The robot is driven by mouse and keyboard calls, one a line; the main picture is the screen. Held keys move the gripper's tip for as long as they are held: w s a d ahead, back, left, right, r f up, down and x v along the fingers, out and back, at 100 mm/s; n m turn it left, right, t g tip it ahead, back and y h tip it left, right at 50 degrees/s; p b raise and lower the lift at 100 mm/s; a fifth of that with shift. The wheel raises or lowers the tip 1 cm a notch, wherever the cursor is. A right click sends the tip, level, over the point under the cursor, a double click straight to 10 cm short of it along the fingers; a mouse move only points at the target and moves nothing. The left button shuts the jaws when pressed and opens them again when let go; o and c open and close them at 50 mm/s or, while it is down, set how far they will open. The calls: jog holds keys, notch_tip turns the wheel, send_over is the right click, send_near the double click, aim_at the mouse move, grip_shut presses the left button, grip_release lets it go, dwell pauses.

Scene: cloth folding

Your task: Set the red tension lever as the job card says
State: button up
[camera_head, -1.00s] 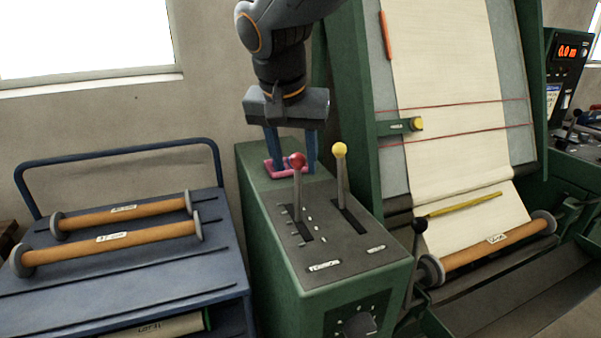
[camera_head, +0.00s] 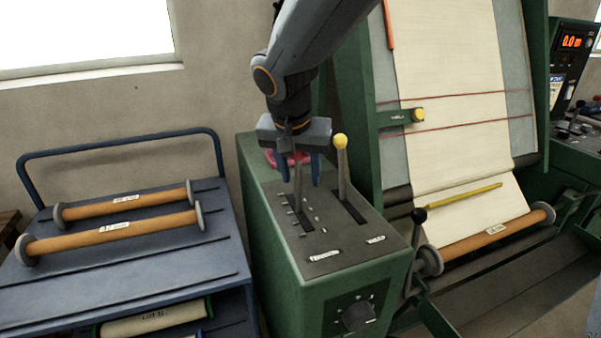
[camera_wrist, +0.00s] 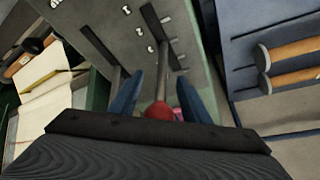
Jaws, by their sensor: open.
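The red tension lever (camera_head: 298,188) stands upright in the left slot of the green control box. My gripper (camera_head: 300,178) is open, pointing down, with one blue finger on each side of the lever. In the wrist view my gripper (camera_wrist: 162,76) has the knob between its fingers, close to the palm. I cannot tell if a finger touches it.
A yellow-knobbed lever (camera_head: 340,142) stands close to the right of my gripper. A pink item (camera_head: 270,157) lies behind the lever on the green box (camera_head: 280,265). A blue cart (camera_head: 120,265) with orange rollers is at left; the cloth frame (camera_head: 365,150) rises at right.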

grip_shut()
jog(key=shift+s+d, duration=0.2)
jog(key=shift+s, duration=0.55)
jog(key=shift+s+d, duration=0.2)
jog(key=shift+s, duration=0.5)
jog(key=shift+w, duration=0.1)
grip_release()
jog(key=shift+r, duration=0.1)
jog(key=b+v, duration=0.1)
jog(key=v, duration=0.6)
jog(key=shift+r, duration=0.3)
